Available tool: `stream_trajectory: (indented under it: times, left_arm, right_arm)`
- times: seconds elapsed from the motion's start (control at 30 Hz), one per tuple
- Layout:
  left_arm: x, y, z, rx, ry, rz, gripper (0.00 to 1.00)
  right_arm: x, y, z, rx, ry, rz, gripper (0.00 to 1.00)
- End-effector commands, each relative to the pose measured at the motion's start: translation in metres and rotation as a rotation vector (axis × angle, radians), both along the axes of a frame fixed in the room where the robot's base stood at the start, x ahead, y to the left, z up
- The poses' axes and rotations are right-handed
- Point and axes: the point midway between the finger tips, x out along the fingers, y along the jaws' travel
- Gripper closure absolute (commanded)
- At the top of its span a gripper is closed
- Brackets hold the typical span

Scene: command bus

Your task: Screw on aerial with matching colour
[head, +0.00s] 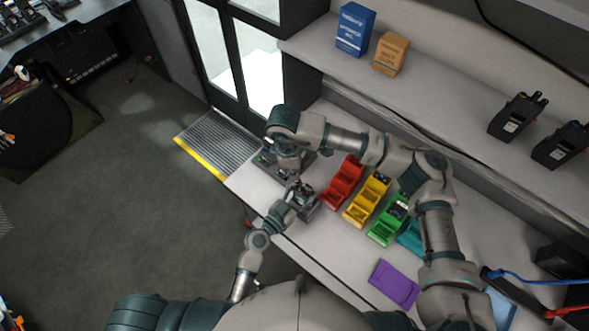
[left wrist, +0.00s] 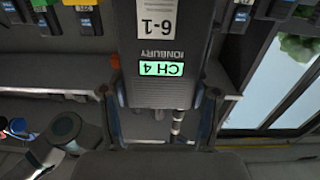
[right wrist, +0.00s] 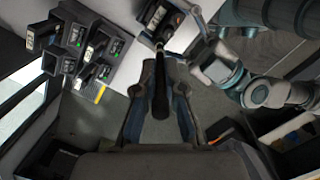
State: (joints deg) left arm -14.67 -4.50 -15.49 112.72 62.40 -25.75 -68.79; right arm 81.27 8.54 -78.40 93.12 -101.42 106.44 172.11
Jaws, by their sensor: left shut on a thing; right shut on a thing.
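A dark grey radio (left wrist: 160,75) fills the middle of the left wrist view. It carries a white "6-1" label and a mint-green "CH 4" label, upside down there. My left gripper (head: 299,190) is shut on this radio near the table's front edge; its fingers (left wrist: 160,115) flank it. My right gripper (head: 288,166) reaches over from the right, just above the radio. In the right wrist view its fingers (right wrist: 158,95) are shut on a black aerial (right wrist: 160,88), whose far end points at the held radio (right wrist: 160,18). I cannot tell whether they touch. No colour band shows on the aerial.
Red (head: 343,181), yellow (head: 366,201), green (head: 388,220) and teal (head: 411,238) bins line the table. A rack with several radios (right wrist: 75,50) stands beside the work. A purple sheet (head: 394,284) lies nearer. Two radios (head: 517,116) stand on the shelf.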

Motion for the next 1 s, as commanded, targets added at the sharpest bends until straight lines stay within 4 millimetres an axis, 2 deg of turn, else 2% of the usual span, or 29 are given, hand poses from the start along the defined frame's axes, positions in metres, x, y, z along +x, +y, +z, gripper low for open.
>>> stream_trajectory:
  times: [0.1,0.13,0.2,0.23,0.57,0.9,1.0]
  left_arm:
    - [-0.001,-0.001,-0.001,0.002,0.002,-0.003,1.00]
    - [-0.001,-0.001,-0.001,0.003,0.002,-0.003,1.00]
    - [-0.001,-0.001,-0.001,0.002,0.002,-0.002,1.00]
    - [-0.001,0.000,-0.001,0.002,0.002,-0.002,1.00]
    - [-0.001,0.000,-0.001,0.001,0.003,-0.001,1.00]
    - [0.000,0.000,-0.001,0.001,0.003,-0.001,1.00]
    - [0.000,0.000,-0.001,0.001,0.003,-0.001,1.00]
  right_arm:
    - [0.003,-0.001,0.001,0.000,-0.007,-0.004,1.00]
    - [0.003,-0.001,0.001,0.000,-0.007,-0.004,0.86]
    - [0.002,-0.001,0.001,0.000,-0.006,-0.003,0.69]
    - [0.002,-0.001,0.001,0.000,-0.005,-0.002,0.66]
    - [0.001,0.000,0.003,0.000,-0.003,0.001,0.66]
    - [-0.001,0.001,0.042,0.001,-0.004,0.002,0.66]
    - [-0.001,0.001,0.045,0.000,-0.002,0.001,0.66]
